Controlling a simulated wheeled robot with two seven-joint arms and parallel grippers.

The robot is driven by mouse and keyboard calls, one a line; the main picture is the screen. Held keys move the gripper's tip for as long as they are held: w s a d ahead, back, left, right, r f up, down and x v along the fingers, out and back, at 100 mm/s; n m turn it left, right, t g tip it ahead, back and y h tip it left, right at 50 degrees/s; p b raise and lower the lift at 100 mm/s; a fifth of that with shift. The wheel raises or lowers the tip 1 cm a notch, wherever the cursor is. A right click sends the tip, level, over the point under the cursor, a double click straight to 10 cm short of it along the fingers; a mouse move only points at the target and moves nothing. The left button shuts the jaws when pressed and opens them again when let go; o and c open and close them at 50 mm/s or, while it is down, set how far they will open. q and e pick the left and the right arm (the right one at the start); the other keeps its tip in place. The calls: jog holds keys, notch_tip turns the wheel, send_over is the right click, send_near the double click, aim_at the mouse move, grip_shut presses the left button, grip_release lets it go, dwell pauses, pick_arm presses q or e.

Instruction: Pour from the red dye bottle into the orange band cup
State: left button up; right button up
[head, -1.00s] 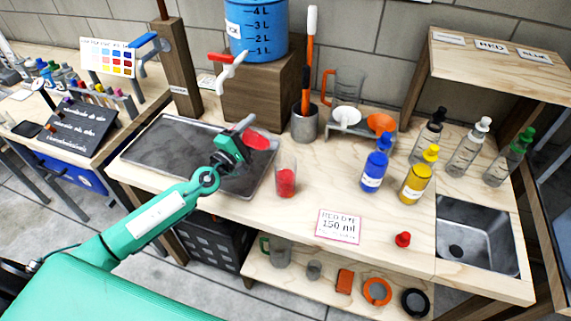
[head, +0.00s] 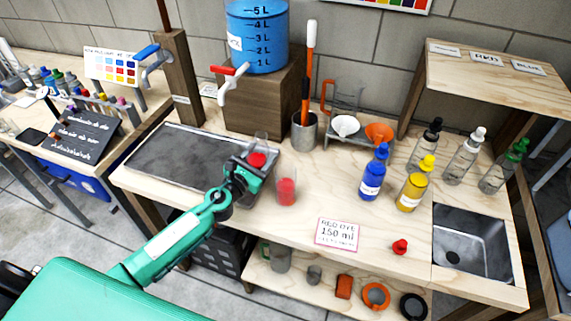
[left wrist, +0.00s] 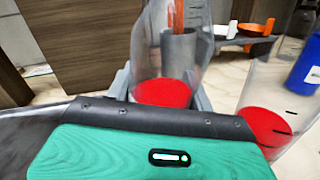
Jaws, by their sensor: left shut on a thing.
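My left gripper (head: 250,168) is shut on a clear bottle (head: 260,143) with red dye in its lower part. In the left wrist view the held bottle (left wrist: 165,90) stands close to upright between the jaws. A clear cup (head: 287,190) with red liquid stands on the table just right of the gripper; it also shows in the left wrist view (left wrist: 265,128), with dark marks on its wall. The bottle and cup look apart. I cannot make out an orange band on the cup. My right gripper is not in view.
A dark tray (head: 165,165) lies left of the gripper. A blue bottle (head: 373,175) and a yellow bottle (head: 413,188) stand right, near a sink (head: 470,245). A red cap (head: 400,246) and a sign (head: 338,234) lie near the front edge. A wooden block (head: 265,110) stands behind.

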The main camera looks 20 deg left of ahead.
aim_at(260, 143)
pick_arm(q)
jog(key=shift+r+n+p, duration=0.45)
jog(key=shift+r+n, duration=0.05)
jog(key=shift+n, duration=0.1)
jog(key=shift+d+f+n, duration=0.1)
jog(key=shift+f+n, duration=0.2)
jog(key=shift+n, duration=0.4)
jog(key=shift+p, duration=0.3)
notch_tip(260, 143, up, 5)
jog(key=p, duration=0.4)
jog(key=shift+s+f+p, duration=0.1)
jog(key=shift+p, duration=0.2)
